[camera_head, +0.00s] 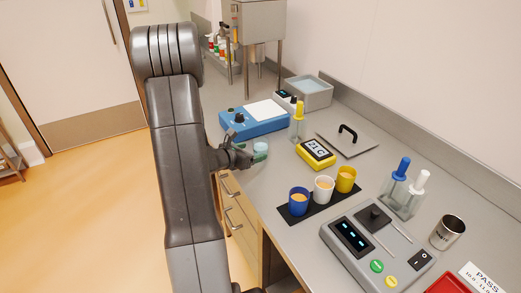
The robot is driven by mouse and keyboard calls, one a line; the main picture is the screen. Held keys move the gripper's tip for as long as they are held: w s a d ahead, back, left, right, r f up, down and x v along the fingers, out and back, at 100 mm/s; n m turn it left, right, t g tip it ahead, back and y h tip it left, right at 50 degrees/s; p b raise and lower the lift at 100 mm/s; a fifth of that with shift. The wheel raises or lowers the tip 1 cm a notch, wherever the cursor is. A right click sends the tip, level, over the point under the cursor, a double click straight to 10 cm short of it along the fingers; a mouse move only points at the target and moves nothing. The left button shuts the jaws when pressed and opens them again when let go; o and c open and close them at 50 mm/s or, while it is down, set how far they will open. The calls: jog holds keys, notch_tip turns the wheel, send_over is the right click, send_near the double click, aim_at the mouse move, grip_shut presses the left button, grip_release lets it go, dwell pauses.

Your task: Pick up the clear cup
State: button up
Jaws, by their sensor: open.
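The clear cup (260,150) is small, with a pale blue-green tint. It stands near the left edge of the grey counter, in front of the blue device. My gripper (250,158) comes in from the left, low over the counter edge. Its fingers are open and reach to the cup, overlapping its left and lower side in this view. I cannot tell whether the fingers touch the cup or are around it. My arm covers the area left of the counter.
A blue device (254,121) stands behind the cup. A yellow meter (316,153) and a yellow-topped bottle (298,122) are to its right. Blue (298,203), white (323,191) and yellow (346,180) cups stand on a black mat nearer. Bare counter lies between them.

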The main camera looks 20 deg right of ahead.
aim_at(256, 150)
jog(key=p+x, duration=0.2)
jog(key=x, duration=0.2)
jog(key=shift+s+d, duration=0.15)
jog(key=shift+d, duration=0.15)
jog(key=shift+w+d+f, duration=0.2)
jog(key=shift+d+f, duration=0.1)
jog(key=c, duration=1.1)
jog(key=shift+r, duration=0.2)
